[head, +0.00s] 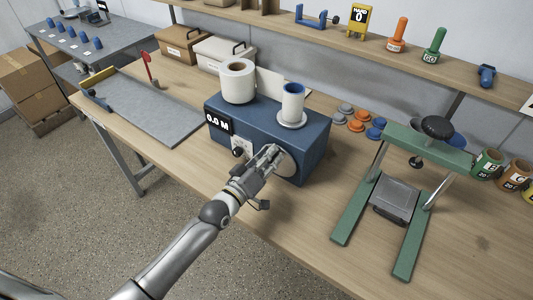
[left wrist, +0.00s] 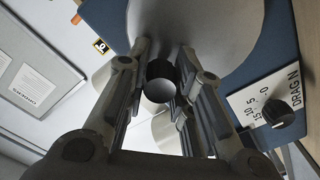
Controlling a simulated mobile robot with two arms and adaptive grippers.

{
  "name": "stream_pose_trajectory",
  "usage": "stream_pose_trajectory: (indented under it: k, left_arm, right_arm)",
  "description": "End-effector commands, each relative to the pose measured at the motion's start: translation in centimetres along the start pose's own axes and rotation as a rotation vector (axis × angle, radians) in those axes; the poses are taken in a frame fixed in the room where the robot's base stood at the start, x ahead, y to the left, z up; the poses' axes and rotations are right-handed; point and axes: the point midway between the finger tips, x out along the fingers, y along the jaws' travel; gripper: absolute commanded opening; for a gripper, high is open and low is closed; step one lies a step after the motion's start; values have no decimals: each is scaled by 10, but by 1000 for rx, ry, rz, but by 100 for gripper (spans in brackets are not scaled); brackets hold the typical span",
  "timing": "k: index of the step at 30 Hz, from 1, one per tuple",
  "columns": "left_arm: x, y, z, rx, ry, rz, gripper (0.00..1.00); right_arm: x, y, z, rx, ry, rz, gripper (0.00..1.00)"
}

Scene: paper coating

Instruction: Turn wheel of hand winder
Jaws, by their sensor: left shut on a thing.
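The hand winder is a blue box (head: 268,132) on the bench with a "0.0 M" display (head: 217,123). Its grey round wheel (head: 288,165) is on the front face, partly hidden by my gripper; it also shows in the left wrist view (left wrist: 215,25). My left gripper (head: 272,154) is at the wheel. In the left wrist view its fingers (left wrist: 162,85) are shut on the wheel's dark handle knob (left wrist: 160,90). A white paper roll (head: 238,82) and a blue-cored roll (head: 292,103) stand on top of the winder. My right gripper is not in view.
A drag dial (left wrist: 277,113) is on the front panel, beside the wheel. A green press (head: 362,195) stands right of the winder, with orange, grey and blue caps (head: 357,126) behind. A grey cutting board (head: 150,115) lies left. Bare bench lies between winder and press.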

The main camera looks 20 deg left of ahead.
Motion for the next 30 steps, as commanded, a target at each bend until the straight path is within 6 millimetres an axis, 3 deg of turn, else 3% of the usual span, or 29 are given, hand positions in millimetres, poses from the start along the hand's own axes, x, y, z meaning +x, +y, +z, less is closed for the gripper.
stream_pose_trajectory:
  k: [9,24,25,30]
  left_arm:
    - [0,5,3,100,0,2,0]
    - [0,5,4,114,-1,1,0]
    - [0,5,4,113,-1,1,26]
    - [0,4,4,114,-1,0,46]
  right_arm:
    - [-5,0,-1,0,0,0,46]
    - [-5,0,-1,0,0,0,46]
    - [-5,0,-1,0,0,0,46]
    - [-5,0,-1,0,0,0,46]
